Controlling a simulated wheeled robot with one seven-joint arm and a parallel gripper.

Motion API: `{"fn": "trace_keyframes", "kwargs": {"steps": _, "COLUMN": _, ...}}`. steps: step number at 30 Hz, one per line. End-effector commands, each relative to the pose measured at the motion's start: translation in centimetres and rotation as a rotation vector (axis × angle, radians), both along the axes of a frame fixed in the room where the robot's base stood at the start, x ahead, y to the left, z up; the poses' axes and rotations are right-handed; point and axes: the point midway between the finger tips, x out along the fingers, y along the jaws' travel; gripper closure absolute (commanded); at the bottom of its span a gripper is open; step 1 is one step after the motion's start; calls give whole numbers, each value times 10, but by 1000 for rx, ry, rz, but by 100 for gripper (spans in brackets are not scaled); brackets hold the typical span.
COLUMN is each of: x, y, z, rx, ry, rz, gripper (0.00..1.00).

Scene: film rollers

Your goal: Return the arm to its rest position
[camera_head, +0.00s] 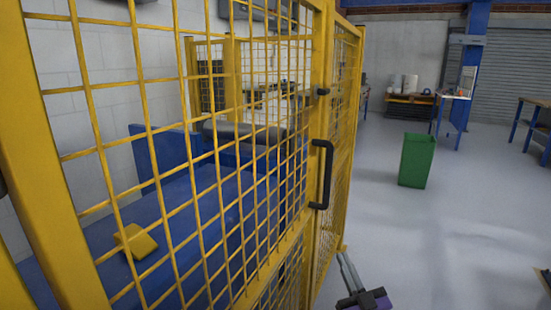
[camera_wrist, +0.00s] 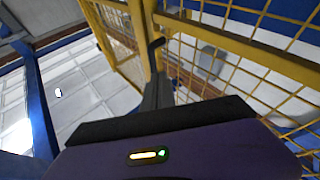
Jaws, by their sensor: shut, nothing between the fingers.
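My gripper (camera_head: 343,257) shows at the bottom centre of the head view, with grey fingers and a black and purple body. It is low and just right of the yellow mesh gate (camera_head: 316,240). In the wrist view my gripper (camera_wrist: 158,80) has its fingers together with nothing between them. The gate's black handle (camera_head: 322,175) is above the gripper in the head view. The handle (camera_wrist: 154,47) also shows just beyond the fingertips in the wrist view, with no clear contact. Most of my arm is out of view.
Yellow mesh fencing (camera_head: 110,150) fills the left of the head view. Behind it are a blue surface (camera_head: 190,215) and a yellow block (camera_head: 137,242). A green bin (camera_head: 417,161) stands on open grey floor (camera_head: 460,220) at right. Workbenches stand further back.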

Motion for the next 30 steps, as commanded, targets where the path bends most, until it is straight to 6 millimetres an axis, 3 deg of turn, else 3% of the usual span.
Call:
{"fn": "trace_keyframes", "kwargs": {"steps": 1, "x": -21, "y": 4, "z": -9, "rx": 25, "ry": 11, "rz": -19, "gripper": 100}}
{"fn": "trace_keyframes", "kwargs": {"steps": 6, "x": -85, "y": 7, "z": -29, "rx": 78, "ry": 49, "rz": -87, "gripper": 100}}
{"fn": "trace_keyframes", "kwargs": {"steps": 15, "x": -205, "y": 1, "z": -53, "rx": 134, "ry": 157, "rz": -189, "gripper": 100}}
{"fn": "trace_keyframes", "kwargs": {"steps": 22, "x": -297, "y": -10, "z": -57, "rx": 143, "ry": 260, "rz": -246, "gripper": 100}}
{"fn": "trace_keyframes", "kwargs": {"steps": 30, "x": -396, "y": -23, "z": -44, "rx": 130, "ry": 394, "rz": -277, "gripper": 100}}
